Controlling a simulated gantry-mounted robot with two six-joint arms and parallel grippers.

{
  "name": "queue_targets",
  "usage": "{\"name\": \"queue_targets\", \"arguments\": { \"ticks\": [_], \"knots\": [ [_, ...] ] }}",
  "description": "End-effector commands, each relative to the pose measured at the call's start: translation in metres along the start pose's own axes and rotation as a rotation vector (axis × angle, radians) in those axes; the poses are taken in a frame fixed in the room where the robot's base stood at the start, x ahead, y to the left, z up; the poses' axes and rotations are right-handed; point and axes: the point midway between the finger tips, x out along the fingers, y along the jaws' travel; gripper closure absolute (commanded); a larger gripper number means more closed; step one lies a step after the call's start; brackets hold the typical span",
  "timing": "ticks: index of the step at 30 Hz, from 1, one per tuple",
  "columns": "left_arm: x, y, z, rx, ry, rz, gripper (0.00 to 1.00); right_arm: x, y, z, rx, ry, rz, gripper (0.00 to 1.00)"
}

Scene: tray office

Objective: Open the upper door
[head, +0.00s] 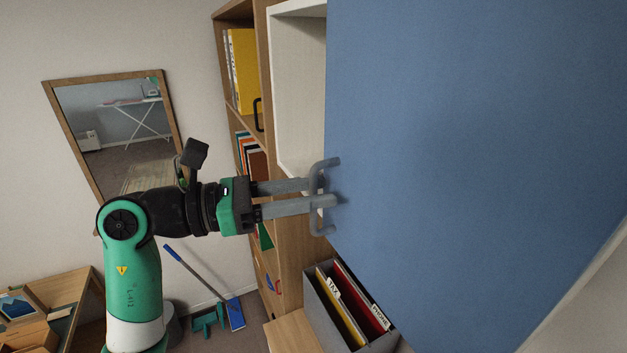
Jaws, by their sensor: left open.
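The blue upper door (470,150) fills the right half of the head view. Its left edge stands away from the white cabinet (298,90), whose pale inside shows beside it, so the door looks partly open. A grey bar handle (324,229) sits near the door's lower left edge. My left gripper (322,192) reaches in from the left with its jaws open, its fingertips at the handle. The lower finger overlaps the handle's middle; whether either finger touches it is unclear. My right gripper is not in view.
A wooden shelf (247,125) with binders and books stands left of the cabinet. A grey file box (318,308) with folders stands below the door. A mirror (112,130) hangs on the left wall.

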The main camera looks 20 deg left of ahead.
Motion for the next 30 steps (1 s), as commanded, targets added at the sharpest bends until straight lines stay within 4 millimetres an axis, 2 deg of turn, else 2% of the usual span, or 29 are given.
{"name": "queue_targets", "arguments": {
  "ticks": [9, 15, 17, 30],
  "knots": [
    [0.0053, 0.0003, -0.001, 0.0, 0.001, 0.001, 0.55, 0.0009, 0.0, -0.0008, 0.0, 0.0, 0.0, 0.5],
    [0.0051, 0.0002, -0.0008, 0.0, 0.001, 0.001, 0.91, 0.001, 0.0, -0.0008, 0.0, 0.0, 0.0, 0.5],
    [0.005, 0.0002, -0.0007, 0.0, 0.0, 0.001, 1.0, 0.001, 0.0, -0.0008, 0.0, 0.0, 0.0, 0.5],
    [0.0049, 0.0002, -0.0004, 0.0, 0.0, 0.001, 1.0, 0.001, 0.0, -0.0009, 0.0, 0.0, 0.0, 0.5]
  ]
}}
